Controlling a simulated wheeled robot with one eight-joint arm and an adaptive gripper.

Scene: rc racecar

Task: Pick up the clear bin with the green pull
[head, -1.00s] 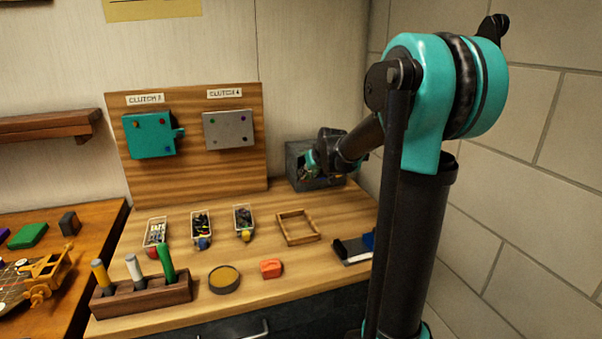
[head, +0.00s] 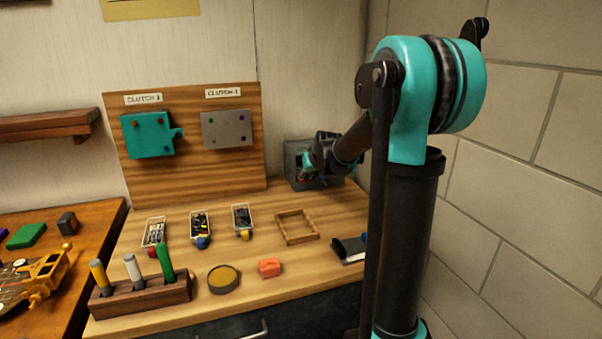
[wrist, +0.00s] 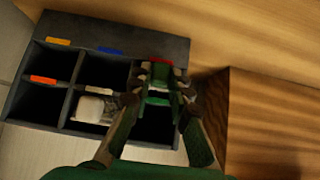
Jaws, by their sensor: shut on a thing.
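In the wrist view my gripper (wrist: 158,90) reaches over a grey divided organizer (wrist: 120,30). Its fingers stand either side of a green piece (wrist: 158,101), which looks like the green pull. The clear bin itself is mostly hidden by the fingers, and I cannot make out its outline there. A whitish, clear-looking container (wrist: 92,108) sits in the compartment just left of the fingers; I cannot tell whether it joins the green piece. In the head view my gripper (head: 310,164) is at the grey organizer (head: 292,150) at the back right of the bench.
Three clear bins with red (head: 153,234), blue (head: 200,225) and yellow (head: 242,218) pulls stand on the bench. A wooden frame (head: 297,227), a dark tray (head: 348,250) and a red block (head: 269,267) lie nearby. A stone wall is close at right.

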